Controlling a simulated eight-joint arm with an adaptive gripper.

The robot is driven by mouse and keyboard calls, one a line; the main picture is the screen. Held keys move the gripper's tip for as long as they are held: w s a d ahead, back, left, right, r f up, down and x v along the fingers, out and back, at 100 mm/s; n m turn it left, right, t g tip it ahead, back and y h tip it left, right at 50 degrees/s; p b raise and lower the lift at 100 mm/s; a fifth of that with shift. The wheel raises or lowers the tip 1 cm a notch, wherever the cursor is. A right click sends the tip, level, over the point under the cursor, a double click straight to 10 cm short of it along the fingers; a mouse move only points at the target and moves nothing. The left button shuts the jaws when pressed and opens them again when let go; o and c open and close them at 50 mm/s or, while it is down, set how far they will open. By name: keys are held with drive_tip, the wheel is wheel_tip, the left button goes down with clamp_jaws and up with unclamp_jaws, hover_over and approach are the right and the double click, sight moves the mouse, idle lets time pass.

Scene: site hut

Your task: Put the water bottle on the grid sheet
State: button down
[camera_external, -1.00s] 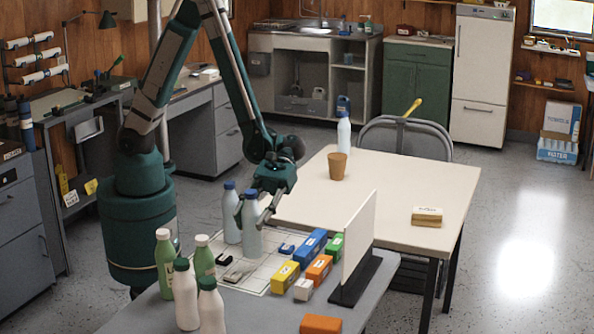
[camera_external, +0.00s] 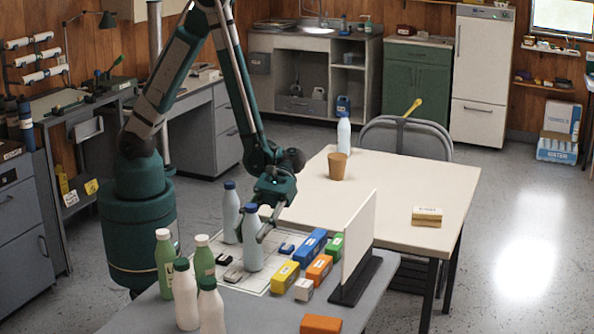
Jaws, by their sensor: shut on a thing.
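My gripper (camera_external: 262,222) is shut on a pale water bottle (camera_external: 253,252) with a blue cap. The bottle is upright over the grid sheet (camera_external: 247,284), with its base at or very near the sheet; I cannot tell whether it touches. A second, similar blue-capped bottle (camera_external: 231,215) stands just behind and left of it. A third blue-capped bottle (camera_external: 344,133) stands on the cream table. The grid sheet lies on the grey table and is partly covered by the bottles and small items.
Blue (camera_external: 309,247), yellow (camera_external: 285,277), orange and green boxes stand to the right, before an upright white panel (camera_external: 358,240). Green-bodied (camera_external: 164,263) and white bottles (camera_external: 186,297) stand at the front left. A brown cup (camera_external: 337,167) is on the cream table.

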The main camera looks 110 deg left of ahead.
drive_tip(key=shift+f, duration=0.25)
drive_tip(key=c, duration=1.7)
unclamp_jaws()
drive_tip(key=shift+r, duration=0.25)
drive_tip(key=p+v, duration=0.2)
drive_tip(key=v, duration=1)
